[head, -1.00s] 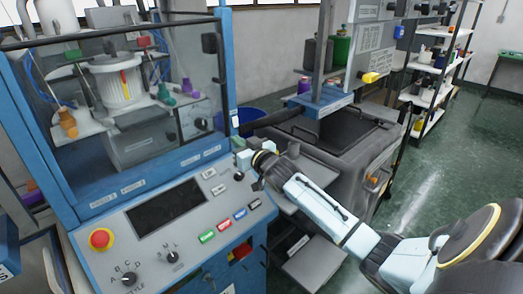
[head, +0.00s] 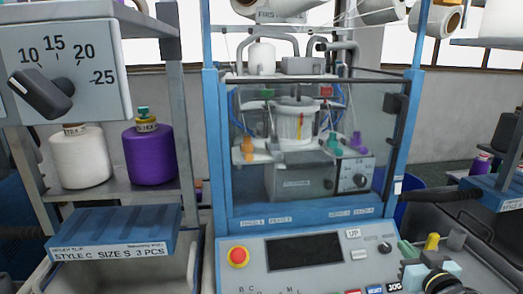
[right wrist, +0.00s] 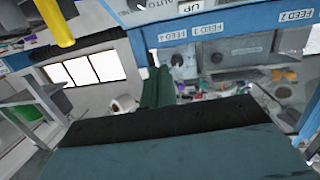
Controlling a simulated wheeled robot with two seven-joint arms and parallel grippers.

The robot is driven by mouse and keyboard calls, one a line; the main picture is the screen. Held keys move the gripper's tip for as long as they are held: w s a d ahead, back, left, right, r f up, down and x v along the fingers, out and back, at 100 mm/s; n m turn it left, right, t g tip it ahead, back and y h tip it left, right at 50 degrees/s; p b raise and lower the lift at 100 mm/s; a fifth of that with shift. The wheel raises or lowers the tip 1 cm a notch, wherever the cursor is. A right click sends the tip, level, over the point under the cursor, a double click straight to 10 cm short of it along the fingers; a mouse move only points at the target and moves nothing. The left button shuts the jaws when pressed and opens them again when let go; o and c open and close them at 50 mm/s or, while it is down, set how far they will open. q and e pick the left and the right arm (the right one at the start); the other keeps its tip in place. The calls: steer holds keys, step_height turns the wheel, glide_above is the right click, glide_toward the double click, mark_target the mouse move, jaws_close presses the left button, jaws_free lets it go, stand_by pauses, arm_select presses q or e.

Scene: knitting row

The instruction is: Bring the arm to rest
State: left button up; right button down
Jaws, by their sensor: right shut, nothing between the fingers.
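My right gripper (head: 405,247) shows at the lower right of the head view, beside the right edge of the knitting machine's control panel (head: 258,283). Its green fingers are shut with nothing between them; they also show in the right wrist view (right wrist: 158,88). Only the wrist end of my right arm (head: 437,278) shows, cut off by the bottom edge. A yellow piece (head: 432,241) shows just beside the gripper; I cannot tell what it belongs to. My left gripper is out of view.
The knitting machine's blue frame (head: 214,150) stands in the middle, with a red stop button (head: 238,256) on its panel. At left, a shelf holds a white cone (head: 80,158) and a purple cone (head: 150,156). A blue labelled tray (head: 115,232) is below them.

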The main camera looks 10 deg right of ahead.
steer(key=s+a+f+n+g, duration=0.1)
steer(key=s+a+f+g, duration=0.5)
steer(key=s+a+f, duration=0.45)
steer(key=s+a+f+n+g+y, duration=0.15)
steer(key=s+a+g, duration=0.25)
steer(key=s, duration=0.6)
steer(key=s+a+f+g, duration=0.2)
steer(key=s+a+g, duration=0.1)
steer(key=s, duration=0.6)
step_height(320, 180, down, 28)
steer(key=g+b, duration=0.1)
steer(key=b, duration=0.3)
steer(key=s+d+f+g+b, duration=0.1)
steer(key=s+d+f+b, duration=0.1)
steer(key=s+f, duration=1.5)
step_height(320, 180, down, 2)
steer(key=shift+s+d+g+b, duration=0.3)
steer(key=shift+d+b, duration=0.1)
steer(key=shift+d, duration=0.05)
steer(key=shift+n, duration=0.25)
